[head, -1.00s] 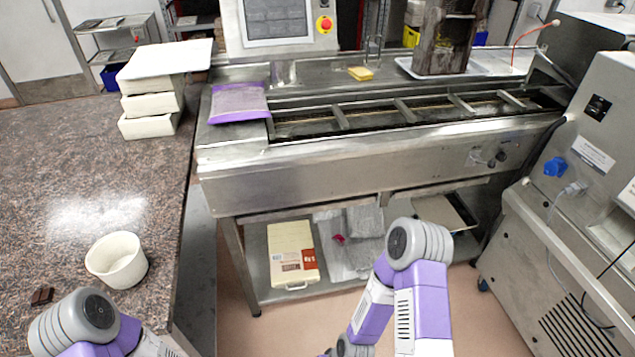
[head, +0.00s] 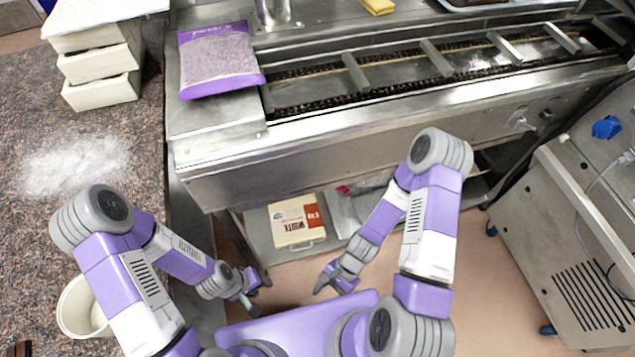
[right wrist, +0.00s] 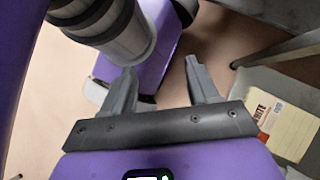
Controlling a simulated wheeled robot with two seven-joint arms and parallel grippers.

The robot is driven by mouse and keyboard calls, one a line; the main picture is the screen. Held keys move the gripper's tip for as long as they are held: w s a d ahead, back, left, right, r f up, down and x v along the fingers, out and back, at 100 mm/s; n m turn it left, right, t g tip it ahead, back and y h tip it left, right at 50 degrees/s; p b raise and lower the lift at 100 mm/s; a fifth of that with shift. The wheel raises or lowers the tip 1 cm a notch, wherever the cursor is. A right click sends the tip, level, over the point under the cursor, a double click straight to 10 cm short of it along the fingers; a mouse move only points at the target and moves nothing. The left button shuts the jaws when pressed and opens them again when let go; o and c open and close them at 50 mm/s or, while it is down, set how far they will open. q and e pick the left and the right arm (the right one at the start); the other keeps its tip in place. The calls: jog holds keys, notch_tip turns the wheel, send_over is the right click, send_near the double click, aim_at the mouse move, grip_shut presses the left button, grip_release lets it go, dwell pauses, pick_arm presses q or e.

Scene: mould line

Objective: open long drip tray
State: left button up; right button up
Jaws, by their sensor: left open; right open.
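The long steel mould line (head: 330,140) runs across the head view, with a long plain front face and a slatted channel (head: 395,75) on top. I cannot pick out a separate long drip tray with certainty. My left gripper (head: 258,296) is open and empty, low in front of the machine, below its front face. My right gripper (head: 333,288) is open and empty to the right of it, also low and apart from the machine.
A lower shelf holds a white and cream box (head: 297,222), also in the right wrist view (right wrist: 270,110). A purple bag (head: 220,62) lies on the machine's left end. A granite counter (head: 40,140) with drawers stands left; a steel cabinet (head: 560,240) stands right.

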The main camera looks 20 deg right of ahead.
aim_at(319, 189)
jog(key=w+a+r+m+t+y, duration=0.6)
jog(key=w+r+m+y, duration=0.25)
jog(key=m, duration=1.05)
jog(key=w+d+r+m+t+h, duration=0.1)
jog(key=w+d+m+t+h, duration=0.7)
jog(key=w+d+m+t, duration=0.85)
jog(key=w+a, duration=0.1)
jog(key=w+a+m+g, duration=0.1)
jog(key=a, duration=0.1)
jog(key=w+a+m+g, duration=0.1)
jog(key=w+a, duration=0.1)
jog(key=shift+a+r+y+b, duration=0.15)
jog(key=shift+a+y+b, duration=0.1)
jog(key=shift+b, duration=0.05)
jog(key=shift+s, duration=0.1)
grip_shut()
